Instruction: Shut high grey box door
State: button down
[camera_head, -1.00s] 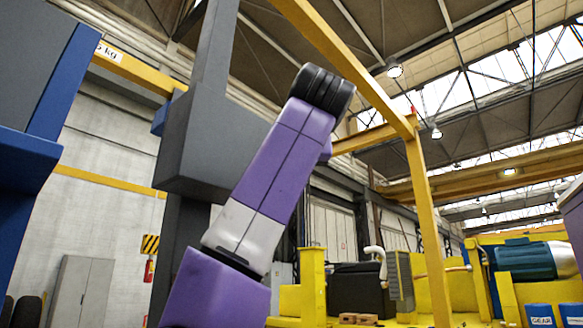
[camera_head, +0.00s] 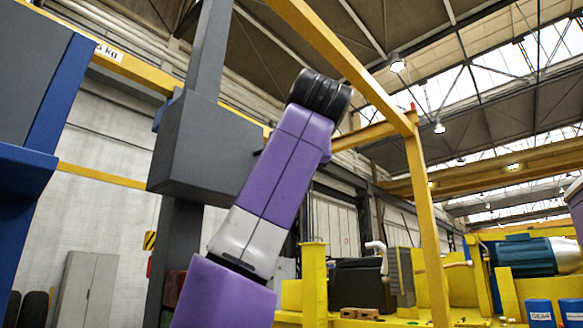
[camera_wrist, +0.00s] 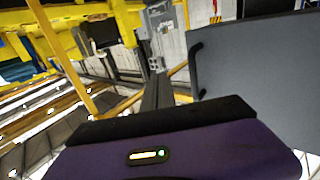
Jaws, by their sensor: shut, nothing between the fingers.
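The high grey box (camera_head: 215,150) hangs on a grey pillar left of my purple arm in the head view. A small dark part shows at its right edge, beside my arm. In the wrist view, a flat grey panel (camera_wrist: 255,75) with a black handle (camera_wrist: 197,62) fills the right side; it looks like the box door. How far the door stands open I cannot tell. My gripper (camera_wrist: 158,90) is shut and empty, left of the panel and apart from the handle. In the head view my gripper is hidden.
A yellow frame (camera_head: 425,220) stands right of my arm. Yellow machinery with a teal motor (camera_head: 525,257) is at the lower right. A blue and grey structure (camera_head: 35,110) fills the left edge. A grey cabinet (camera_head: 88,285) stands by the wall.

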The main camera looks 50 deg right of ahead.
jog(key=s+d+b, duration=0.1)
jog(key=s+b, duration=0.3)
jog(key=s, duration=0.6)
jog(key=shift+s+r, duration=0.15)
jog(key=shift+s, duration=0.15)
